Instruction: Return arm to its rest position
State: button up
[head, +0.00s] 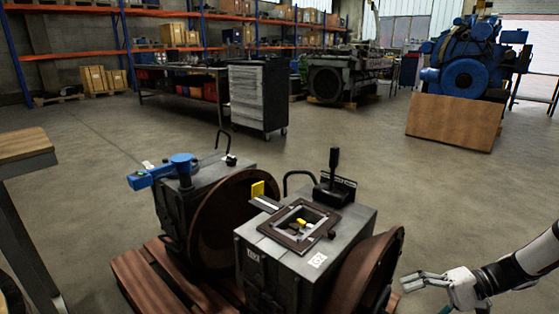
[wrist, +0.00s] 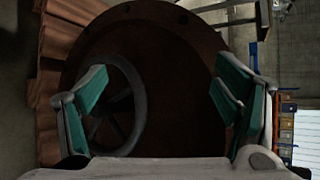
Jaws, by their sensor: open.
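My gripper (head: 424,292) is at the lower right of the head view, just right of the brown round flange (head: 372,274) of the nearer machine block. In the wrist view my gripper (wrist: 160,95) shows two green-padded fingers spread wide with nothing between them. Beyond the fingers, a large dark brown disc (wrist: 180,60) fills much of the wrist view, with a grey ring and spokes on its left part. My white arm reaches in from the right edge of the head view.
Two grey blocks with brown flanges sit on a reddish wooden pallet (head: 135,280). The nearer block (head: 275,262) has a black lever (head: 334,165) and a framed opening on top. A blue engine (head: 465,60) stands at the back right. The floor between is clear.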

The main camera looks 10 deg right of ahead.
jog(key=s+a+r+n+g+h, duration=0.2)
jog(key=s+a+r+g+h, duration=0.15)
jog(key=a+r, duration=0.55)
jog(key=s+a+r+n+g+h, duration=0.2)
jog(key=a+r+g+h, duration=0.15)
jog(key=a+r, duration=0.55)
jog(key=s+a+r+n+t+h, duration=0.1)
jog(key=s+a+r+t+h, duration=0.2)
jog(key=s, duration=0.6)
jog(key=s+a+r+n+t+h, duration=0.1)
jog(key=s+r+h, duration=0.25)
jog(key=s, duration=0.55)
notch_tip(320, 180, up, 31)
jog(key=t+p, duration=0.4)
jog(key=p, duration=2.4)
jog(key=shift+w+d+y+p, duration=0.15)
jog(key=shift+w+y+p, duration=0.05)
jog(key=shift+y+p, duration=0.15)
jog(key=shift+r, duration=0.1)
